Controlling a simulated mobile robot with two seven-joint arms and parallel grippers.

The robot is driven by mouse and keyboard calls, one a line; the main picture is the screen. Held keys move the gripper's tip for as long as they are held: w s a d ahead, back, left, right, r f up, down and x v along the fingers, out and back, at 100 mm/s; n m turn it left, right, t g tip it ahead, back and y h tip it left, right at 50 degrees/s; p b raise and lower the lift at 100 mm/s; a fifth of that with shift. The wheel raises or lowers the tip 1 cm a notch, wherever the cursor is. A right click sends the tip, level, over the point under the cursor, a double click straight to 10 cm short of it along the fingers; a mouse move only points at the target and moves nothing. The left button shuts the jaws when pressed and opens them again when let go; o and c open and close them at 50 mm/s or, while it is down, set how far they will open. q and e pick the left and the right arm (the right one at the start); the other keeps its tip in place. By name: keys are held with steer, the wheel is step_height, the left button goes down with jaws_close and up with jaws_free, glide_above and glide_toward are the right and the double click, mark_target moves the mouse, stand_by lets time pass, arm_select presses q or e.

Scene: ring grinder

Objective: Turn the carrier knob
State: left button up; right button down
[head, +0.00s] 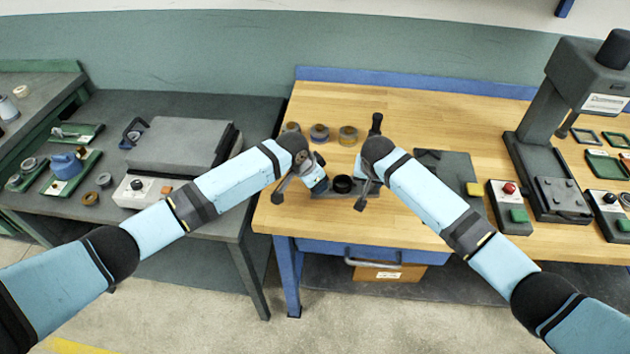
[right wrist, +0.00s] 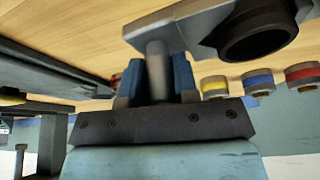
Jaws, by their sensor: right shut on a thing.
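The carrier is a grey flat piece with a round dark opening (right wrist: 258,28); a dark ring shape (head: 343,184) shows between my grippers in the head view. A short grey upright post, which I take for the carrier knob (right wrist: 158,70), joins the carrier's left end in the right wrist view. My right gripper (right wrist: 162,80) is shut on this post, with one blue finger on each side. In the head view my right wrist hides most of this grip. My left gripper (head: 318,182) is at the carrier's left side; its fingertips are too small to judge.
Several banded rings (head: 319,133) stand behind the carrier on the wooden bench (head: 440,110). A black-topped lever (head: 376,123) rises behind my right wrist. A dark plate (head: 450,172), a button box (head: 510,205) and a press (head: 555,140) are to the right.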

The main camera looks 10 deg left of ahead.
arm_select(q)
steer(key=m+g, duration=0.1)
steer(key=m, duration=0.2)
steer(key=m+g+h, duration=0.1)
steer(key=m, duration=0.2)
steer(key=shift+w+a, duration=0.1)
steer(key=shift+w, duration=0.1)
steer(key=m+g, duration=0.1)
steer(key=m, duration=0.2)
steer(key=m+g, duration=0.1)
steer(key=m, duration=0.3)
steer(key=shift+w+g, duration=0.15)
steer(key=shift+g, duration=0.15)
steer(key=shift+m, duration=0.3)
steer(key=o, duration=0.9)
steer(key=shift+o, duration=0.2)
steer(key=v, duration=1.2)
steer(key=shift+w, duration=0.15)
arm_select(e)
steer(key=shift+w, duration=0.15)
